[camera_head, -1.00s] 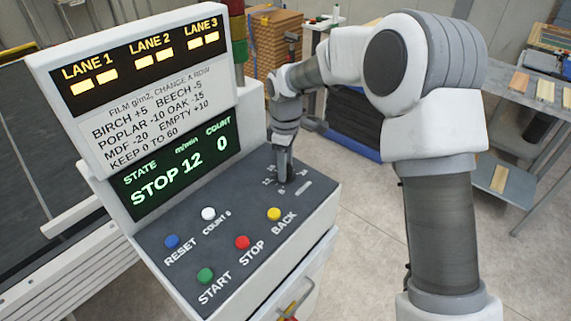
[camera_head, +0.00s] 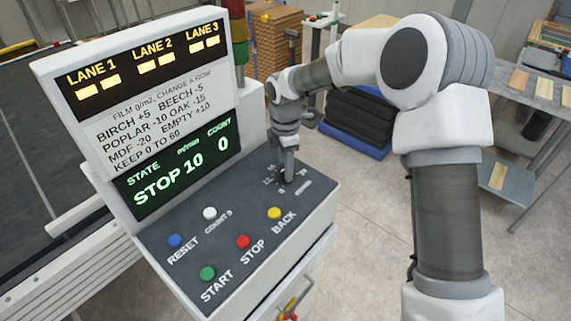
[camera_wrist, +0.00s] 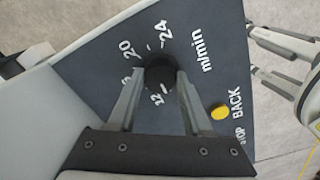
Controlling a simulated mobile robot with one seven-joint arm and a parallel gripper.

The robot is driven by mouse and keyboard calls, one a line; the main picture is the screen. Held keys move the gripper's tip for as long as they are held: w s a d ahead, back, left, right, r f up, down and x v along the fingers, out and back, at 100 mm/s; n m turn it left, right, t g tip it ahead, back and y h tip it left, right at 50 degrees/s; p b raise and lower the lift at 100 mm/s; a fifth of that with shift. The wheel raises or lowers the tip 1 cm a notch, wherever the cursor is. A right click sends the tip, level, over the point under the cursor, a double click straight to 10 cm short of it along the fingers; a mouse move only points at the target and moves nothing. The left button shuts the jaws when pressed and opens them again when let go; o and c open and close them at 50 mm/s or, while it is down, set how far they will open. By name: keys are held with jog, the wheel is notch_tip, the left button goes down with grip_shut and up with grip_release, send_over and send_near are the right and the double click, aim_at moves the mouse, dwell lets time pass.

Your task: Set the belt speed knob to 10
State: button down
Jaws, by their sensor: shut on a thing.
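The belt speed knob (camera_wrist: 160,74) is a round black knob on the dark panel, with numbers such as 20 and 24 around it and "m/min" beside it in the wrist view. My gripper (camera_head: 287,180) points down onto it at the panel's far right corner. In the wrist view my gripper (camera_wrist: 157,82) has one finger on each side of the knob, shut on it. The knob's pointer mark is not clear. The green display (camera_head: 178,172) reads STOP, 10 m/min and count 0.
On the panel are blue RESET (camera_head: 175,241), white COUNT 0 (camera_head: 210,213), green START (camera_head: 207,273), red STOP (camera_head: 243,242) and yellow BACK (camera_head: 274,213) buttons. The lane display (camera_head: 148,66) stands above. A grey table (camera_head: 513,110) is at the right.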

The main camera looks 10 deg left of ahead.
dwell(0.4)
jog(key=shift+c, duration=1.7)
grip_release()
notch_tip(320, 180, up, 18)
jog(key=shift+f, duration=0.25)
